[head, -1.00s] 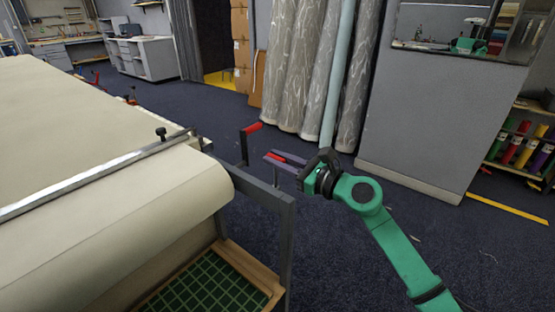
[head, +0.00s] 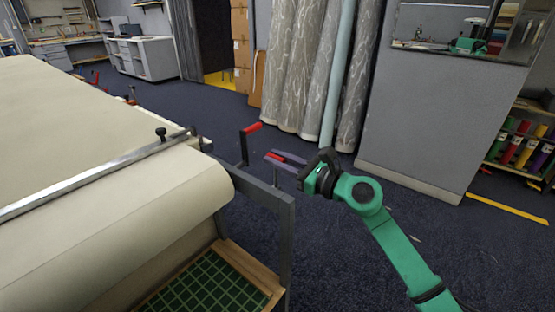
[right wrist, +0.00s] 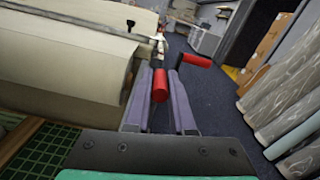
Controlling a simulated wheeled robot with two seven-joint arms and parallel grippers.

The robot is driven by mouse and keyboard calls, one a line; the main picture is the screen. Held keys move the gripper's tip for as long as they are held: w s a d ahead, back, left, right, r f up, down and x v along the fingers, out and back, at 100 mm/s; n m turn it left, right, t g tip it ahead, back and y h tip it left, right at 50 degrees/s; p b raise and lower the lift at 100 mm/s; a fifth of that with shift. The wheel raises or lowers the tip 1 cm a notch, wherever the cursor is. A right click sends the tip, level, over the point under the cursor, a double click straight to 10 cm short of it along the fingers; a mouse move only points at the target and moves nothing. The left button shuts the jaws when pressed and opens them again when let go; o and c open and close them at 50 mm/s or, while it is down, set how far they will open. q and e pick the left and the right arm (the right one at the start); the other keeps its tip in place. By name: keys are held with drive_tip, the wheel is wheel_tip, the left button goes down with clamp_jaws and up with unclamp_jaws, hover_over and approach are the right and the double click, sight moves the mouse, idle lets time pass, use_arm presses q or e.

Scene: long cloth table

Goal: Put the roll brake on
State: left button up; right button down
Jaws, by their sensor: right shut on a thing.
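The cloth roll (head: 165,225) lies at the table's end, held in a grey metal frame (head: 288,235). Two red-gripped handles stand by the frame. The nearer lever's red grip (head: 275,156) is between the fingers of my right gripper (head: 277,159), which is shut on it. In the right wrist view this red grip (right wrist: 160,86) stands upright between the purple-grey fingers (right wrist: 165,100). The farther handle (head: 252,128) has a red grip pointing sideways and stands clear of the fingers; it also shows in the right wrist view (right wrist: 197,61). My left gripper is out of view.
A metal bar (head: 90,180) with a black knob lies across the cloth table (head: 60,110). A wooden tray with a green grid (head: 205,285) sits under the roll. Wrapped rolls (head: 310,80) and a grey cabinet (head: 440,120) stand behind. Dark floor to the right is free.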

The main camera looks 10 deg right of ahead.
drive_tip(key=w+d+f+m, duration=0.6)
drive_tip(key=m, duration=0.8)
drive_tip(key=shift+w+d+f, duration=0.15)
drive_tip(key=shift+f, duration=0.05)
drive_tip(key=shift+b, duration=0.3)
idle(0.4)
drive_tip(key=c, duration=0.8)
unclamp_jaws()
drive_tip(key=shift+w+f, duration=0.1)
drive_tip(key=shift+o, duration=0.2)
